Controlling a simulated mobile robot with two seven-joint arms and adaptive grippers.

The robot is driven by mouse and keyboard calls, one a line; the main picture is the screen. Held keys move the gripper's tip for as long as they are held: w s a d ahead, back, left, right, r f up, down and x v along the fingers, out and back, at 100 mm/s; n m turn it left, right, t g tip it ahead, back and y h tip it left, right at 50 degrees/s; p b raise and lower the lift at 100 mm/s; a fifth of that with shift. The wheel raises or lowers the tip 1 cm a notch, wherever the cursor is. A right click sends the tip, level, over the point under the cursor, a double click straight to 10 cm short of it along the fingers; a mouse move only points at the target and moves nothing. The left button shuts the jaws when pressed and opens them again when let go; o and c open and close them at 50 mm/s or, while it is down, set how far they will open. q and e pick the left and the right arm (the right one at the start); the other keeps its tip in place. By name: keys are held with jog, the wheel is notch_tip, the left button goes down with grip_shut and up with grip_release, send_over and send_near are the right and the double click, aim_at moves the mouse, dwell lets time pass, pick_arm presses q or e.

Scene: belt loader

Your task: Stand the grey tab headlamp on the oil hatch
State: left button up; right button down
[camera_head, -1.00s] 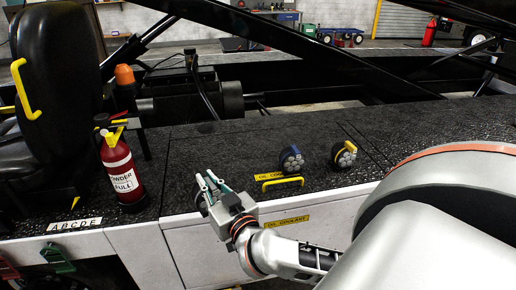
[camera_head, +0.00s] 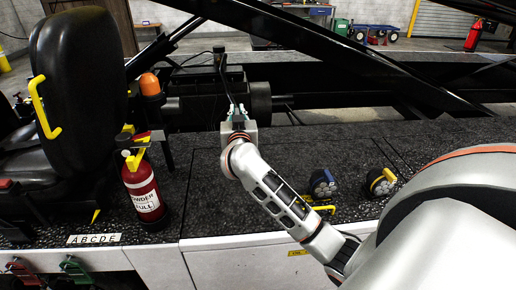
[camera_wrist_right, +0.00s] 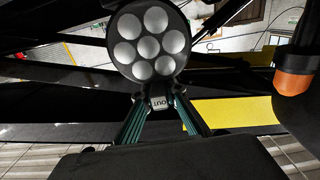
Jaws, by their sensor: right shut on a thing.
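In the wrist view, the grey tab headlamp (camera_wrist_right: 148,42) shows a round dark face with several pale lenses. Its grey tab (camera_wrist_right: 160,102), marked OUT, is between the fingers of my right gripper (camera_wrist_right: 160,108), which is shut on it. In the head view my right gripper (camera_head: 237,108) is raised over the back of the black deck, in front of dark machinery; I cannot make out the headlamp there. The deck hatch (camera_head: 215,190) with a yellow handle (camera_head: 322,209) lies below, partly hidden by my arm, and its deck label is hidden. My left gripper is not in view.
A blue headlamp (camera_head: 322,183) and a yellow-tab headlamp (camera_head: 381,181) stand on the deck at right. A red extinguisher (camera_head: 143,190) and an orange beacon (camera_head: 150,84) stand at left. The deck between the extinguisher and my arm is clear.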

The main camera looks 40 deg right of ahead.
notch_tip(320, 180, down, 11)
jog(key=b, duration=0.3)
jog(key=shift+r, duration=0.1)
notch_tip(320, 180, down, 6)
jog(key=shift+r+b, duration=0.25)
jog(key=shift+b, duration=1)
jog(key=shift+f, duration=0.1)
jog(key=c, duration=2.2)
grip_release()
jog(key=shift+f, duration=0.1)
jog(key=shift+o, duration=0.6)
